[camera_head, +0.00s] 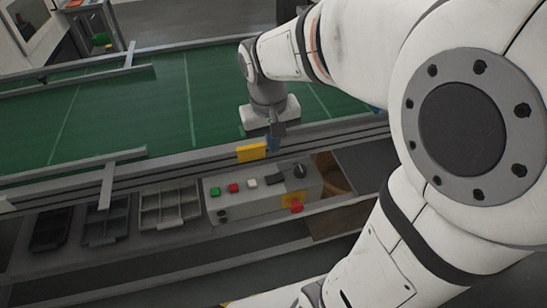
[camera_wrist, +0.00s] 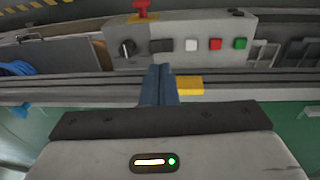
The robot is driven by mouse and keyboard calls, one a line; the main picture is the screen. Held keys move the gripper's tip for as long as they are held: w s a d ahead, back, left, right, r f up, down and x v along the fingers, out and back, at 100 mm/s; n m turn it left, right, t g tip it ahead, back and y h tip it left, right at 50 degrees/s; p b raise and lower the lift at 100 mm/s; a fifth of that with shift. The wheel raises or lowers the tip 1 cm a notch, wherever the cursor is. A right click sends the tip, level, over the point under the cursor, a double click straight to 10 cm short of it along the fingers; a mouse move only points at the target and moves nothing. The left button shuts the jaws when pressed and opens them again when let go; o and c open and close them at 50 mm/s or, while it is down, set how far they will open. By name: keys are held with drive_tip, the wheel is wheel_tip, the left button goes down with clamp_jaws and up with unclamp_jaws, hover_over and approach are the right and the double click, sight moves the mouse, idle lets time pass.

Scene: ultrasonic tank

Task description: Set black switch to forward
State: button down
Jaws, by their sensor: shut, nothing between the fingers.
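The black switch (camera_head: 300,170) is a round rotary knob at the right end of the grey control box (camera_head: 245,201). It also shows in the wrist view (camera_wrist: 127,48), left of my fingers, with its grip standing roughly upright there. A flat black rectangular piece (camera_wrist: 161,45) sits beside it on the panel. My gripper (camera_head: 274,143) is shut and empty, its blue fingertips (camera_wrist: 161,70) close together. It is above the conveyor's near rail, behind the box, and apart from the switch.
White (camera_wrist: 191,44), red (camera_wrist: 215,43) and green (camera_wrist: 239,43) buttons line the panel. A red emergency stop (camera_head: 296,206) stands on its yellow base. A yellow block (camera_head: 251,152) is on the rail by my fingers. Grey trays (camera_head: 170,208) lie left; the green belt (camera_head: 125,110) is clear.

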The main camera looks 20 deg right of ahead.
drive_tip(key=s+d+t+y, duration=0.1)
drive_tip(key=s+t, duration=0.1)
drive_tip(key=s, duration=0.8)
drive_tip(key=shift+s, duration=0.15)
